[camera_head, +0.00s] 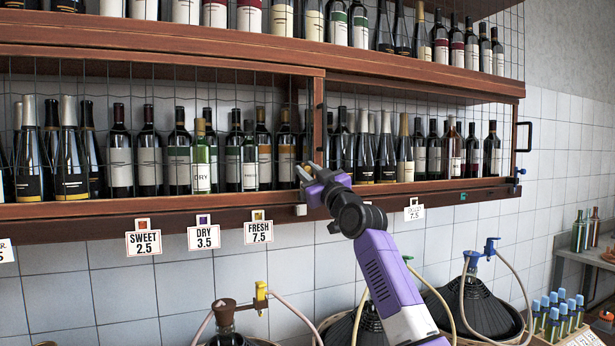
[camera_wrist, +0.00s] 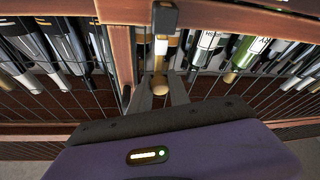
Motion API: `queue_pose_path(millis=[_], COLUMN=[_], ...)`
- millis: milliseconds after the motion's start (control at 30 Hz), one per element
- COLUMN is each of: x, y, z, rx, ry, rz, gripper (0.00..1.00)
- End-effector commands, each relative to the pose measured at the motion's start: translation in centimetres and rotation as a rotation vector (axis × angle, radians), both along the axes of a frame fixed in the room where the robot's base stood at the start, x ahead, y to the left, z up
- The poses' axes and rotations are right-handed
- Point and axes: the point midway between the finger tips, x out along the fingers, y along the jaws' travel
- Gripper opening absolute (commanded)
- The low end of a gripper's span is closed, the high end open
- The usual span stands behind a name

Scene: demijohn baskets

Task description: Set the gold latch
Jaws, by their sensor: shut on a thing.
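The gold latch (camera_wrist: 160,84) shows in the wrist view as a small gold, knob-like end between my two grey fingers. My gripper (camera_wrist: 160,92) is shut on it. A pale and gold stem (camera_wrist: 161,50) runs from it toward a dark grey block (camera_wrist: 165,16) on the wooden frame. In the head view my gripper (camera_head: 305,173) is at the lower shelf's front, beside the middle upright. My fingers and wrist hide most of the latch there, so its exact setting cannot be told.
Wire mesh doors (camera_head: 240,95) front the bottle shelves. A blue latch (camera_head: 518,188) and a teal latch (camera_head: 463,197) sit farther right. Price tags (camera_head: 203,237) hang from the lower rail (camera_head: 100,212). Demijohns with hoses (camera_head: 470,295) stand below, near my arm.

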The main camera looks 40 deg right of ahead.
Motion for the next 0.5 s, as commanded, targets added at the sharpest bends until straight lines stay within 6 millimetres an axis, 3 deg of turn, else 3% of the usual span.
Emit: queue_pose_path(millis=[67, 100, 167, 500], x=[-0.14, -0.15, -0.15, -0.17], y=[0.04, 0.05, 0.06, 0.04], z=[0.63, 0.67, 0.66, 0.35], rx=[-0.003, -0.002, -0.003, -0.002], ry=[-0.010, -0.011, -0.010, -0.007], rz=[0.000, -0.001, -0.001, 0.000], gripper=[0.00, 0.30, 0.42, 0.44])
